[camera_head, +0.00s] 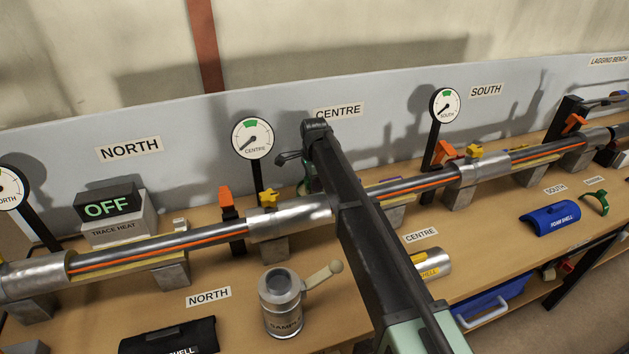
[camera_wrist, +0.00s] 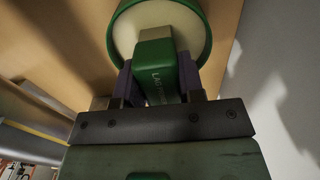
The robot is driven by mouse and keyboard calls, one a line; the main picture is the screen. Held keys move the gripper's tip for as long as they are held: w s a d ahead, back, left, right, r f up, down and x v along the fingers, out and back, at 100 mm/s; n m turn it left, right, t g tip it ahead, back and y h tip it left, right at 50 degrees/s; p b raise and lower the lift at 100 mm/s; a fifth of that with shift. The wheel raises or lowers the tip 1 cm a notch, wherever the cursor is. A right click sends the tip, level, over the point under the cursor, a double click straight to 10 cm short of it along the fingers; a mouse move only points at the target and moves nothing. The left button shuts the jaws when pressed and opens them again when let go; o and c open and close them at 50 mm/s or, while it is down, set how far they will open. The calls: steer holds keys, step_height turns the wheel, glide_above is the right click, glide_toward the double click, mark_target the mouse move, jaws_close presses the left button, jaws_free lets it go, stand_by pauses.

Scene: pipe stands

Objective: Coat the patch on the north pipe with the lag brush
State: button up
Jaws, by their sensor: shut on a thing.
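My gripper (camera_wrist: 157,82) is shut on the green handle of the lag brush (camera_wrist: 162,72), which has lettering starting "LAG". Just beyond the brush is a round green-rimmed tub (camera_wrist: 203,30) with a cream inside; whether the brush touches its contents I cannot tell. In the head view my arm reaches over the pipe line towards the back panel by the CENTRE sign, and my gripper is mostly hidden there. The north pipe (camera_head: 165,247), with an orange line along it, runs bare between metal-clad lengths at the left. I cannot pick out the patch on it.
A grey metal can (camera_head: 282,312) with a handle stands in front of the pipe. A black shell (camera_head: 170,338) lies at the front left. The OFF trace heat box (camera_head: 112,215) and the centre gauge (camera_head: 252,138) stand behind the pipe. An orange clip (camera_head: 226,199) rises near the north pipe.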

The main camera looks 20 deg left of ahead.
step_height(320, 180, up, 7)
steer(key=p, duration=0.7)
stand_by(0.5)
